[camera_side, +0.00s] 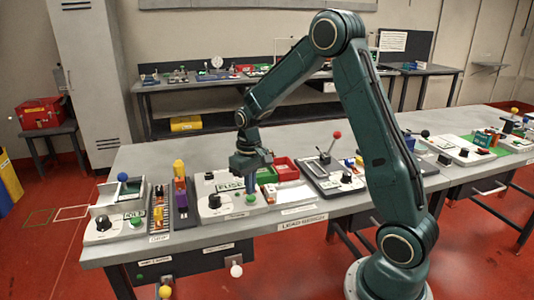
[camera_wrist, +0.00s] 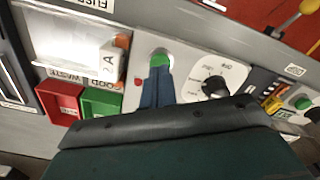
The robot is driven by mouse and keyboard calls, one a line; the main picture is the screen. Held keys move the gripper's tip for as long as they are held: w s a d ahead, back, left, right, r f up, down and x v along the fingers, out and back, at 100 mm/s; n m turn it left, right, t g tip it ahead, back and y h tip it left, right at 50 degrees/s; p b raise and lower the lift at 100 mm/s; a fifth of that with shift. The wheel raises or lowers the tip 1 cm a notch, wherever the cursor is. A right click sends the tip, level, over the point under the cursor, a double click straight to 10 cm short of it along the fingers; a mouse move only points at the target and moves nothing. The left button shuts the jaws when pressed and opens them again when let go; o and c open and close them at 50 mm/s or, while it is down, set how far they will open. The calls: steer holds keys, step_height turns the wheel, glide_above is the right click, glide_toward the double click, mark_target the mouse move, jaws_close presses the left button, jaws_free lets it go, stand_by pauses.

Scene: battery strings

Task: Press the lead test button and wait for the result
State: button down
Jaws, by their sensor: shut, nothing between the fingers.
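A round green button (camera_wrist: 161,59) sits in a pale ring on the tester panel, beside a white dial (camera_wrist: 216,78) with a black knob. It appears to be the green button (camera_side: 251,198) right of the dial on the FUSE unit in the side view; I cannot read a lead test label. My gripper (camera_wrist: 158,66) is shut and empty, its fingertips overlapping the button's near edge in the wrist view. In the side view my gripper (camera_side: 256,168) is above the FUSE unit, apparently above the button. I cannot tell whether it touches. No result is readable.
Red WASTE (camera_wrist: 60,101) and green GOOD (camera_wrist: 102,103) bins sit left of the button, with a white tray (camera_wrist: 68,45) bearing a 2A block.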

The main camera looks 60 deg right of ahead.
mark_target(251, 198)
steer(key=shift+f, duration=0.95)
stand_by(0.4)
steer(key=shift+r, duration=3)
steer(key=shift+r, duration=0.1)
steer(key=shift+s+a+r, duration=0.1)
steer(key=shift+a+r, duration=0.05)
steer(key=shift+r, duration=0.05)
steer(key=s+a+r+n+t, duration=0.1)
steer(key=s+a+r+t, duration=0.1)
steer(key=s+a+r, duration=0.2)
steer(key=s+a+r+n+t, duration=0.1)
steer(key=s+a+r, duration=0.3)
steer(key=s, duration=0.6)
steer(key=s+a+r+n+t, duration=0.1)
steer(key=s+a+r+t, duration=0.1)
steer(key=s+a+r, duration=0.3)
steer(key=s, duration=0.3)
steer(key=shift+a+t, duration=0.3)
